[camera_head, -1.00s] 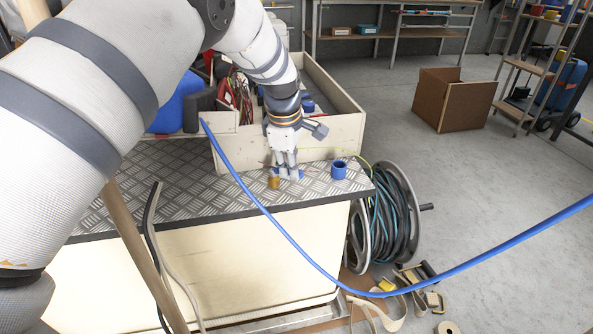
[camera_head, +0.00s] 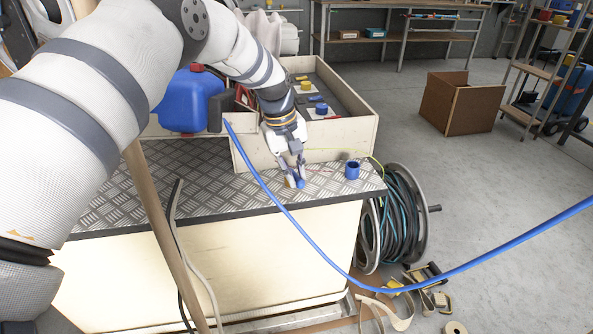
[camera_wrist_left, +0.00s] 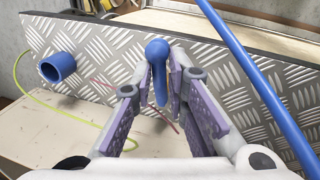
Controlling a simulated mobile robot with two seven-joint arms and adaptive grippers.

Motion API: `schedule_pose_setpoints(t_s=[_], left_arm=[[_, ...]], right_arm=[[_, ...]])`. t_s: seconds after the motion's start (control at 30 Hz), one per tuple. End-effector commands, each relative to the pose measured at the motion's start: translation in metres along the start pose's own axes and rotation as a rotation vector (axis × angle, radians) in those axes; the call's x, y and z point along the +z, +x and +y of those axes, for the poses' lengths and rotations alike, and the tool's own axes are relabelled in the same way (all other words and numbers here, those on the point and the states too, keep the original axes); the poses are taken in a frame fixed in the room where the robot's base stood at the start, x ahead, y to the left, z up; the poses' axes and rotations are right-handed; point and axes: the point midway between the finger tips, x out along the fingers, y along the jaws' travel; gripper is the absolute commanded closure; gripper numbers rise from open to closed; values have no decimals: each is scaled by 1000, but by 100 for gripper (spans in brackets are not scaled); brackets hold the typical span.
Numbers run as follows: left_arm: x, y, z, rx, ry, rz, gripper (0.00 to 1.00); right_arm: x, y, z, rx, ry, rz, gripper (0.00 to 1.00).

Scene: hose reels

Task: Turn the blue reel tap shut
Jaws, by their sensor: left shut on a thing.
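The blue tap lever (camera_head: 300,184) is on the tread-plate bench top near its front edge, at the tip of my left gripper (camera_head: 295,178). In the left wrist view the rounded blue lever (camera_wrist_left: 157,72) stands between the two purple-padded fingers of the left gripper (camera_wrist_left: 160,88). The gripper is shut on it. The tap's body is mostly hidden by the fingers in the head view. My right gripper is in neither view.
A short blue pipe (camera_head: 352,170) stands right of the gripper. A blue hose (camera_head: 330,258) sweeps across the front. A wooden box (camera_head: 345,140) is behind. A hose reel (camera_head: 400,220) stands beyond the bench's right end. The floor farther right is largely clear.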

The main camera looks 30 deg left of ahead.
Motion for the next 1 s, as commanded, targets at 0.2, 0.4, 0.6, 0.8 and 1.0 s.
schedule_pose_setpoints(t_s=[0.2,0.4,0.6,0.8,1.0], left_arm=[[1,1,-6,-6,93,-27,100],[1,1,-8,-7,137,-36,100],[1,1,-9,-8,149,-39,100],[1,2,-9,-9,149,-39,100],[0,2,-9,-9,148,-38,68]], right_arm=[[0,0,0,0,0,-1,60],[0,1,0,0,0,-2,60],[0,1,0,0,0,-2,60],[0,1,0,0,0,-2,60],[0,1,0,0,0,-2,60]])
